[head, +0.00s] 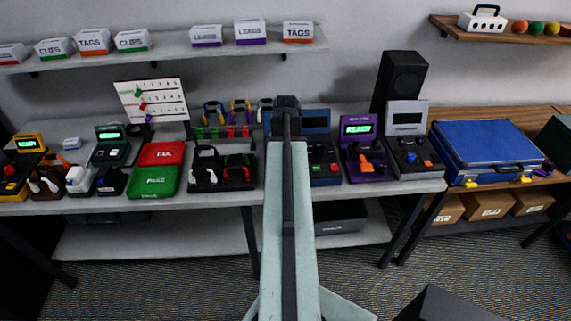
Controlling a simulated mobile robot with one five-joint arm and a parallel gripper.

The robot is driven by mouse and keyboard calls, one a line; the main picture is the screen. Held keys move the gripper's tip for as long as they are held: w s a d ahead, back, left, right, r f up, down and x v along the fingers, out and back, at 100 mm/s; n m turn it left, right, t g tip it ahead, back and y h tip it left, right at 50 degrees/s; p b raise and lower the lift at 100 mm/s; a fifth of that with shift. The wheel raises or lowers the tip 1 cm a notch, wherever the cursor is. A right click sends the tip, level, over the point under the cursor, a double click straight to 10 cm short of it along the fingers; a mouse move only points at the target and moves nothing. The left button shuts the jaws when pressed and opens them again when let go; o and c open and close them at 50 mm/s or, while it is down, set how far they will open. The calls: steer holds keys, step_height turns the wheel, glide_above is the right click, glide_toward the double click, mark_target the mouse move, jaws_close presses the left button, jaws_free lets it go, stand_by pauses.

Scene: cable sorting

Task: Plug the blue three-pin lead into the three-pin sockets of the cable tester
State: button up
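Several tester units with upright display panels stand along the grey table. A blue-panelled unit (316,122) stands just right of my column, partly hidden by it; its dark lower body (323,165) has small red and green parts. A purple unit (358,128) with a lit green display holds an orange part. A grey unit (407,117) has a dark display. Which of them has the three-pin sockets is too small to tell. I cannot single out the blue three-pin lead; coiled leads (240,110) hang at the back. My gripper cannot be made out.
My column blocks the middle. A black tray (222,184), red FAIL and green trays (154,181) and a green unit (110,135) are left. A blue case (488,147) lies on the wooden bench at right. A speaker (399,82) stands behind the grey unit.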

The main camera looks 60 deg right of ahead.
steer(key=shift+f, duration=0.15)
stand_by(0.3)
steer(key=o, duration=1.2)
steer(key=shift+o, duration=0.2)
step_height(320, 180, up, 8)
steer(key=p, duration=0.8)
